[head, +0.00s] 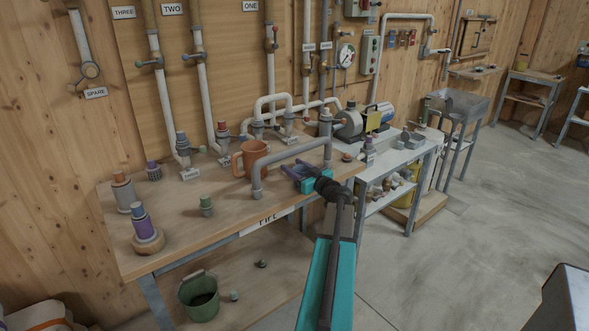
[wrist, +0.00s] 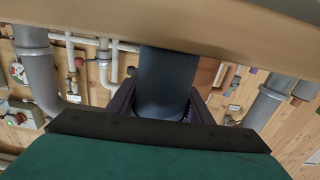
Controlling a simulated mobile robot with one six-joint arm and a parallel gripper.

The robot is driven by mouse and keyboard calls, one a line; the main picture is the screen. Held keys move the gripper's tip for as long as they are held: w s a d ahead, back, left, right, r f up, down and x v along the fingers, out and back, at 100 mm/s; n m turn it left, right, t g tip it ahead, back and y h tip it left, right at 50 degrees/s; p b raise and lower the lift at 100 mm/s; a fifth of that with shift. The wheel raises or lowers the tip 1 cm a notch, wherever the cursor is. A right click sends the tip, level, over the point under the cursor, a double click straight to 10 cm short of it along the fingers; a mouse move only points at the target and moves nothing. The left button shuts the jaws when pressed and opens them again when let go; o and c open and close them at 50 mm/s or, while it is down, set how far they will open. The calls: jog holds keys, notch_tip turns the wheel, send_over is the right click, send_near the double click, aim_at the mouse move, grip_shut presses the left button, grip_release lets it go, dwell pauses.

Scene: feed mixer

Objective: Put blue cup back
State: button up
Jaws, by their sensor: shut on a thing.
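In the head view the cup is too small and too covered by the gripper to make out. An orange mug (head: 250,158) stands left of the gripper and shows partly behind the held thing in the wrist view.
The grey pipe arch (head: 290,148) rises from the bench close to my gripper. A green bucket (head: 199,308) is below. The bench's front left middle is fairly clear.

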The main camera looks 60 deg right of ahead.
jog(key=shift+f, duration=0.1)
jog(key=o, duration=1.1)
jog(key=shift+p, duration=1.5)
jog(key=b+v, duration=0.4)
jog(key=v, duration=0.9)
jog(key=shift+s+r+b, duration=0.2)
jog(key=shift+s+b, duration=0.15)
jog(key=shift+a, duration=0.15)
